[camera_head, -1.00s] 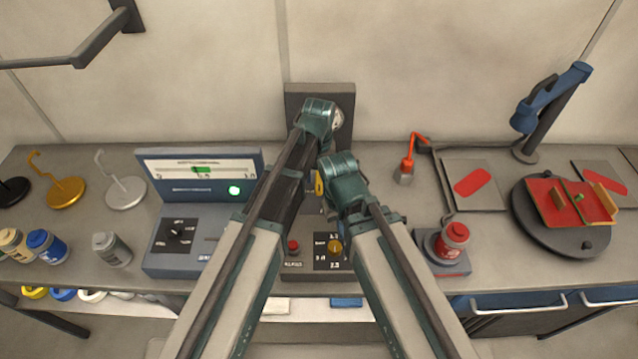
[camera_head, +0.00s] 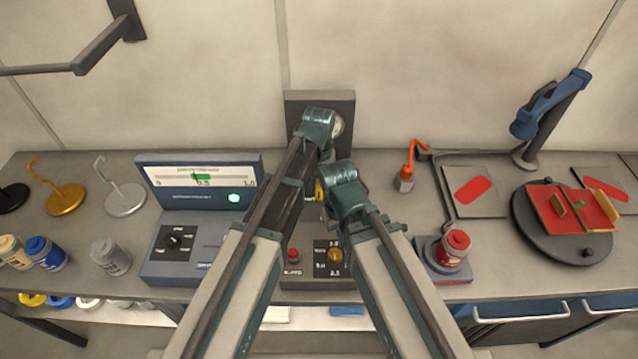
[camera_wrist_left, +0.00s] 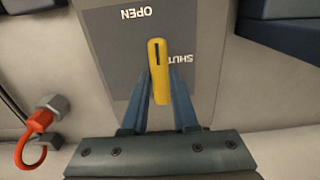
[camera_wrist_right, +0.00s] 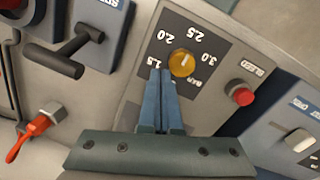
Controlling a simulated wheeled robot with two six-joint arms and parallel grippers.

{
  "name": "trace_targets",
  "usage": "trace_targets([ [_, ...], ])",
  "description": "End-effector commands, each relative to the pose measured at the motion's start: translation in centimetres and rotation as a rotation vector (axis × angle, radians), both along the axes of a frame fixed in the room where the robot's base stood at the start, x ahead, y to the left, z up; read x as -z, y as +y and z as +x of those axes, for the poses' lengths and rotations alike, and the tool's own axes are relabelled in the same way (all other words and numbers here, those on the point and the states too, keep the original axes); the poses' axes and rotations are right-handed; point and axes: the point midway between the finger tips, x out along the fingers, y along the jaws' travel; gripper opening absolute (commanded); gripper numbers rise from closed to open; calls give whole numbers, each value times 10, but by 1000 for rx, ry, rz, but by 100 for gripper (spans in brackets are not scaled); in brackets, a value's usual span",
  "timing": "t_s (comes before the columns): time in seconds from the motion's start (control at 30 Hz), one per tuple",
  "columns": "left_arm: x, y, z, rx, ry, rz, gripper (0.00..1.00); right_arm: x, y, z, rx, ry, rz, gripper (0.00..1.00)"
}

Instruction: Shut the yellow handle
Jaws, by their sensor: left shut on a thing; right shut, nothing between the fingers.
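The yellow handle (camera_wrist_left: 159,72) is in the left wrist view, on a grey plate (camera_wrist_left: 110,50) lettered OPEN and SHUT, upside down there. The SHUT lettering is partly covered. My left gripper (camera_wrist_left: 162,75) is shut on the handle, one finger on each side. In the head view my left wrist hides its fingertips; a small yellow part (camera_head: 319,190) shows between my arms, perhaps the handle. My right gripper (camera_wrist_right: 162,73) is shut and empty, its tips close beside an orange knob (camera_wrist_right: 182,63); I cannot tell whether they touch.
The knob's panel has a red button (camera_head: 293,254). A blue-grey gauge unit (camera_head: 200,205) with a lit green lamp stands left.

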Motion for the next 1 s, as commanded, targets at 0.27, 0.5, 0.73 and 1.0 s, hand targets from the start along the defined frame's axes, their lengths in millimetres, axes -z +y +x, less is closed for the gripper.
trace_targets([
  [0.27,0,0,0,133,0,0,0,0,0,0,0,0,0,0],
  [0.5,0,0,0,349,0,0,0,0,0,0,0,0,0,0],
  [0.73,0,0,0,568,0,0,0,0,0,0,0,0,0,0],
  [1.0,0,0,0,824,0,0,0,0,0,0,0,0,0,0],
])
